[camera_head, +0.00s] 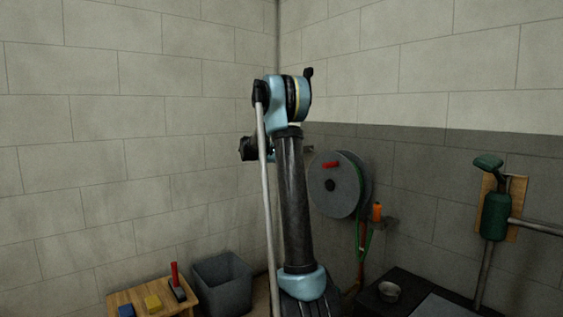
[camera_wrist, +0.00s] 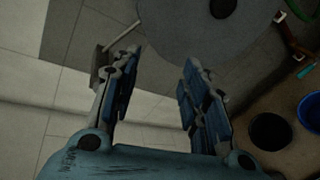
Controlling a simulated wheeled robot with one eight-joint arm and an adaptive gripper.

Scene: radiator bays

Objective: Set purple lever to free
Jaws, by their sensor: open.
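I cannot make out a purple lever in either view. My gripper (camera_wrist: 148,62) is open in the wrist view, with its two dark blue-padded fingers apart and nothing between them but wall and floor-like surfaces behind. A thin pale rod (camera_wrist: 124,37) shows by the tip of the left finger; I cannot tell what it belongs to. In the head view my arm stands upright in the middle and hides part of the corner behind it; the gripper's fingers cannot be made out there.
A grey hose reel (camera_head: 338,197) with red handle and green hose hangs on the right wall; its disc (camera_wrist: 205,22) shows past my fingers. A green hand pump (camera_head: 495,216) is on a board at right. A grey bin (camera_head: 223,284) and wooden table (camera_head: 128,297) stand lower left.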

